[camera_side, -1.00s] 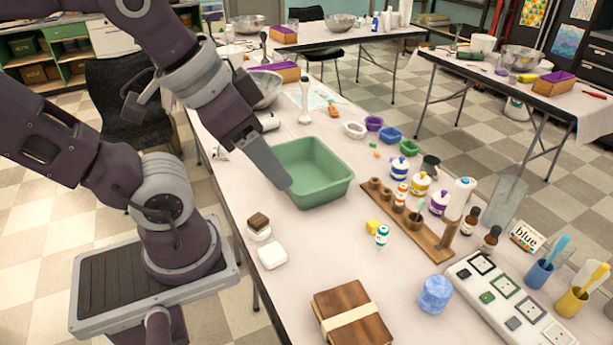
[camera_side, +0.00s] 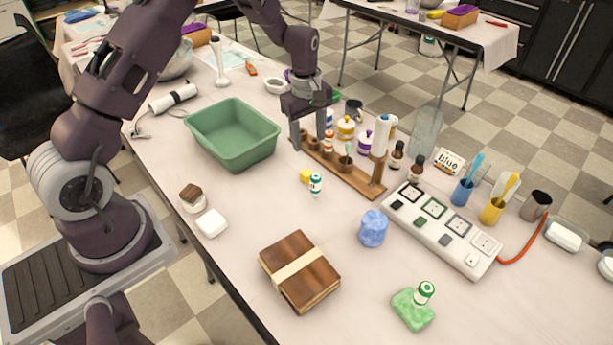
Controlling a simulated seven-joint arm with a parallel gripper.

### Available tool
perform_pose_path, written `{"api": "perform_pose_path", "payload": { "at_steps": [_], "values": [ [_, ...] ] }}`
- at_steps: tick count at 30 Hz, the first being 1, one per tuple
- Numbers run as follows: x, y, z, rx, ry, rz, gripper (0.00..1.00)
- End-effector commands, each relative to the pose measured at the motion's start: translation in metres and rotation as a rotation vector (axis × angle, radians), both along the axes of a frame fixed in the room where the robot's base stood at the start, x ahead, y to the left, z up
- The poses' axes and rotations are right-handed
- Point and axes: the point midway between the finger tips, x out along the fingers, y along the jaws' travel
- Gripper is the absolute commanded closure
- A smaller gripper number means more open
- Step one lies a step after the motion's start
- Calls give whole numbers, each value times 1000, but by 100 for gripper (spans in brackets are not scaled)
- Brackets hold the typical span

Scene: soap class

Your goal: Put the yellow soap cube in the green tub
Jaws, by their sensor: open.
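The yellow soap cube (camera_side: 305,176) is small and sits on the table, just left of a small white bottle with a green label (camera_side: 316,184). The green tub (camera_side: 262,147) is a rectangular basin to the left of the cube, and the part of its inside that I see is empty. My gripper (camera_side: 308,148) points down with its two fingers apart and nothing between them. In the picture its fingertips are just above the cube, near the wooden rack; their exact height over the table is hard to tell.
A wooden rack (camera_side: 365,187) with small bottles stands right of the cube. A blue soap lump (camera_side: 373,228), a banded wooden box (camera_side: 300,270) and a white panel (camera_side: 440,228) lie nearer the front. The table between the tub and the wooden box is mostly clear.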

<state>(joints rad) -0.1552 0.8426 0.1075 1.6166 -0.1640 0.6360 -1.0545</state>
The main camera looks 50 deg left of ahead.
Motion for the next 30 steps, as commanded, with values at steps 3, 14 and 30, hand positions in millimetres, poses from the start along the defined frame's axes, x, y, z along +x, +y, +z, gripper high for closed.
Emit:
{"api": "perform_pose_path", "payload": {
  "at_steps": [3,14,30],
  "values": [
    [4,13,-55,-1,45,120,47],
    [7,17,-116,-1,60,165,47],
    [8,17,-143,-1,58,162,73]
  ]
}}
